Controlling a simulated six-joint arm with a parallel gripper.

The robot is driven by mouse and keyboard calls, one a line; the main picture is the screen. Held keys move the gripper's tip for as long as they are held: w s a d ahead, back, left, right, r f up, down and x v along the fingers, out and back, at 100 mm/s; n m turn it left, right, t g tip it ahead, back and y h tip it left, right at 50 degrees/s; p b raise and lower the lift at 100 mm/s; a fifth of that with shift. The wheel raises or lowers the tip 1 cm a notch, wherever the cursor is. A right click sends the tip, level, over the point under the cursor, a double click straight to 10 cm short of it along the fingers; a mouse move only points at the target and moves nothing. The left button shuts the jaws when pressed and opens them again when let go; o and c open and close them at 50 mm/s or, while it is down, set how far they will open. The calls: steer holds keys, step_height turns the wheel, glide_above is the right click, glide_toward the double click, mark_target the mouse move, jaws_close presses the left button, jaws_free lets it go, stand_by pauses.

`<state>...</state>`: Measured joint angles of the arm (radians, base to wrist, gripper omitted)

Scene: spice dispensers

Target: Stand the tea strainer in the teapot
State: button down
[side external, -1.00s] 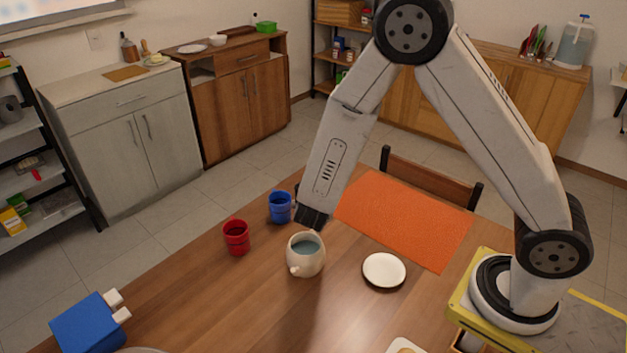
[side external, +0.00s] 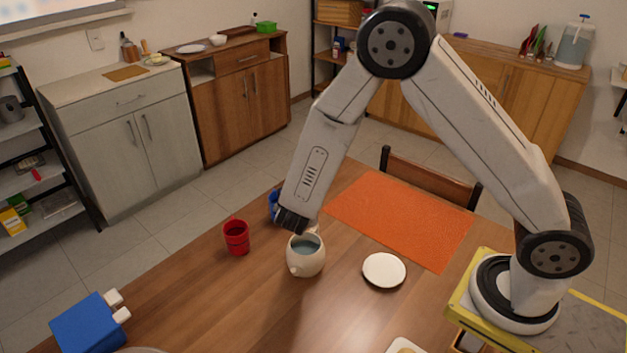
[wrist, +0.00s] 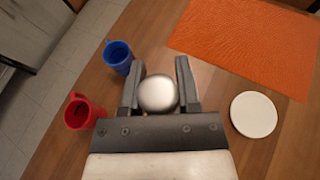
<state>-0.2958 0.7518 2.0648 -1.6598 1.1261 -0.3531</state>
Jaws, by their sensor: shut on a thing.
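The teapot (side external: 306,262) is a round cream pot with a short spout and a bluish-grey open top. It stands upright on the table in the side view; I cannot make it out in the wrist view. My gripper (side external: 291,222) is above and behind the teapot's left rim in the side view. In the wrist view my gripper (wrist: 161,66) is shut on a rounded silver-grey thing, seemingly the tea strainer (wrist: 158,94). Its lower part is hidden. A small pale piece shows beside the fingers in the side view; I cannot tell whether it is strainer or teapot.
A red cup (side external: 236,238) stands left of the teapot. A blue cup (side external: 273,204) is partly hidden behind my gripper. A white saucer (side external: 384,270) lies right of the teapot. An orange mat (side external: 400,215) covers the back. A blue block-like object (side external: 88,325) is at front left.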

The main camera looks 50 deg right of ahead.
steer(key=shift+f, duration=1.55)
steer(key=shift+c, duration=1.2)
jaws_free()
steer(key=v, duration=0.7)
steer(key=shift+s+a+r, duration=0.2)
steer(key=shift+a, duration=0.1)
steer(key=shift+d, duration=0.1)
